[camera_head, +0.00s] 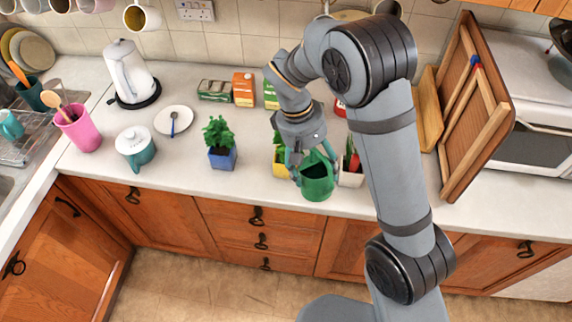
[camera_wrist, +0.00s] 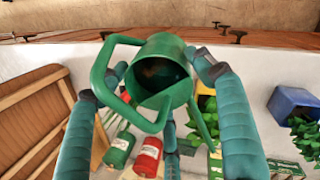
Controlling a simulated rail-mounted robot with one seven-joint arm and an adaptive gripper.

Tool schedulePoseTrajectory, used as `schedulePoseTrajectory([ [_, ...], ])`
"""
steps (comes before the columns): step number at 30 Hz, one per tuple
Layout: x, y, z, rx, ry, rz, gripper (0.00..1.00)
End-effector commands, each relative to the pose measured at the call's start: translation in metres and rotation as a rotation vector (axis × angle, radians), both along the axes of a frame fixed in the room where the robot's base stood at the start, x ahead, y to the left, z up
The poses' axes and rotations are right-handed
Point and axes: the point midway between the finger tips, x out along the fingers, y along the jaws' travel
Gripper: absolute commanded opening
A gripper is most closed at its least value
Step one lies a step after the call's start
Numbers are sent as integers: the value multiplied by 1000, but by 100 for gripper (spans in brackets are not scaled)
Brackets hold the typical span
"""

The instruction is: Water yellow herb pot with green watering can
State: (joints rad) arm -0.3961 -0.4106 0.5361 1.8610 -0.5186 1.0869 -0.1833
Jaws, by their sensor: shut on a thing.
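The green watering can (camera_head: 317,184) is between the fingers of my gripper (camera_head: 312,165), near the counter's front edge. In the wrist view the can (camera_wrist: 178,52) has its open top towards the camera and its handle to the left. My gripper's fingers (camera_wrist: 158,78) are closed around its body. I cannot tell whether its base touches the counter. The yellow herb pot (camera_head: 280,169) stands just left of the can, partly hidden by my gripper. In the wrist view a strip of yellow pot (camera_wrist: 206,90) shows behind the right finger.
A blue herb pot (camera_head: 222,158) stands farther left, with clear counter between. A white planter (camera_head: 351,179) is close on the can's right. Cartons (camera_head: 243,89) stand behind. A teal-and-white pot (camera_head: 135,146) and a spoon on a plate (camera_head: 174,120) are left. A wooden rack (camera_head: 478,110) stands right.

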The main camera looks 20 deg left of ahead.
Motion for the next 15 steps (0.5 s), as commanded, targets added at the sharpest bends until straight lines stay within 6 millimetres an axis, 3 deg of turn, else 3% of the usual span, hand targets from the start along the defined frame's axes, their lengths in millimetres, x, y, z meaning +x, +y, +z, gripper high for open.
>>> schedulePoseTrajectory([
  [15,1,0,-25,92,-91,3,37],
])
